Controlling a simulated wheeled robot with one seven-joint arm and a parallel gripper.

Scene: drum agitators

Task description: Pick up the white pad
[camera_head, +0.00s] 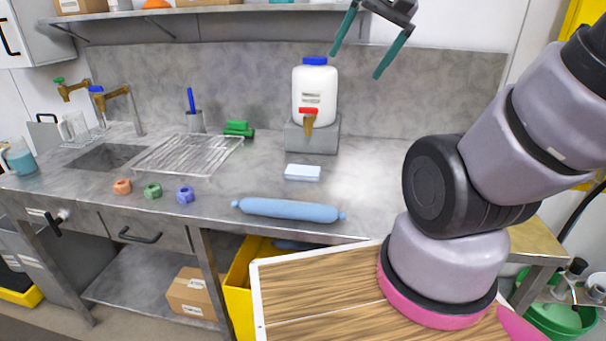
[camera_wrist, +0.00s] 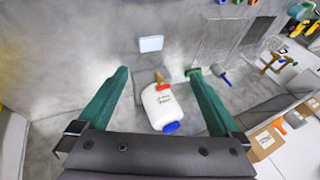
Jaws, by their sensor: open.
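The white pad (camera_head: 302,172) is a small flat rectangle lying on the grey counter, in front of the block under the white jug. It also shows in the wrist view (camera_wrist: 151,44), beyond my fingertips near the top. My gripper (camera_head: 367,45) is high above the counter at the upper right of the head view, apart from the pad. In the wrist view my gripper (camera_wrist: 157,77) has its two green fingers wide apart with nothing held between them.
A white jug (camera_head: 314,95) with blue cap and red tap stands on a grey block behind the pad. A blue roll (camera_head: 289,209) lies near the front edge. A wire rack (camera_head: 189,153) and three coloured nuts (camera_head: 153,190) lie left. A shelf (camera_head: 200,18) runs above.

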